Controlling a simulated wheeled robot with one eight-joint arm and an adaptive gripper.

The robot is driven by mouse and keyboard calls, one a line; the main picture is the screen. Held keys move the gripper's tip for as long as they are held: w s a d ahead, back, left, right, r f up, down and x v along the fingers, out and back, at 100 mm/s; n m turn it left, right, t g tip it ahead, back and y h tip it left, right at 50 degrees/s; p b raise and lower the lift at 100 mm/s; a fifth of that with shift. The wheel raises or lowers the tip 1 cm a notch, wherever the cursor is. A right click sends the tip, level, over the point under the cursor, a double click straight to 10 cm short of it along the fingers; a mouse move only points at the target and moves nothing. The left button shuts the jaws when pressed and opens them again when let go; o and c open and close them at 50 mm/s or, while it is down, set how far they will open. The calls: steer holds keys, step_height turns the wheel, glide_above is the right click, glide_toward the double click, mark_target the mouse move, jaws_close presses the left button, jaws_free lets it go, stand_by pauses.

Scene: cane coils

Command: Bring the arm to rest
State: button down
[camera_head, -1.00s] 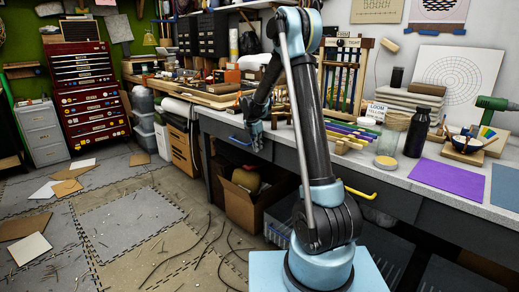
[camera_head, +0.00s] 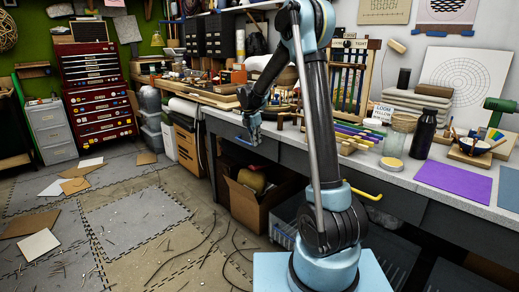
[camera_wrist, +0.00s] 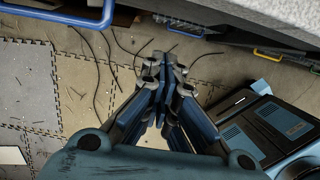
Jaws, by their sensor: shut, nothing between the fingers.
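My gripper (camera_head: 254,138) hangs pointing down in front of the workbench (camera_head: 215,124) edge in the head view. In the wrist view my gripper (camera_wrist: 165,62) has its fingers together, with nothing between them, above the floor. My arm stands upright from its base and bends over at the top towards the bench.
An open cardboard box (camera_head: 262,202) stands under the bench. Bottles, including a dark one (camera_head: 421,134), a glass jar (camera_head: 397,138) and a purple sheet (camera_head: 453,178) lie on the bench top. A red tool chest (camera_head: 96,92) stands far left. The floor (camera_head: 140,222) carries scattered strips and sheets.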

steer(key=w+d+v, duration=0.1)
steer(key=v, duration=0.3)
steer(key=s+d+r+m, duration=0.2)
steer(key=s+d+m, duration=0.2)
steer(key=s, duration=0.4)
steer(key=s+d+r+m+y, duration=0.1)
steer(key=s+d+r+m, duration=0.1)
steer(key=s+d+m, duration=0.45)
steer(key=s+d+r+m, duration=0.2)
steer(key=s, duration=0.7)
steer(key=s+d+f+m, duration=0.2)
steer(key=s+f+m, duration=0.2)
steer(key=s, duration=0.4)
steer(key=s+d+f+m, duration=0.2)
steer(key=s+f+m, duration=0.2)
steer(key=s, duration=0.3)
steer(key=s+d+f+m+y, duration=0.1)
steer(key=s+f+m, duration=0.3)
steer(key=s, duration=0.4)
steer(key=shift+s+d+m, duration=0.35)
steer(key=shift+d+m, duration=0.05)
steer(key=shift+m, duration=0.45)
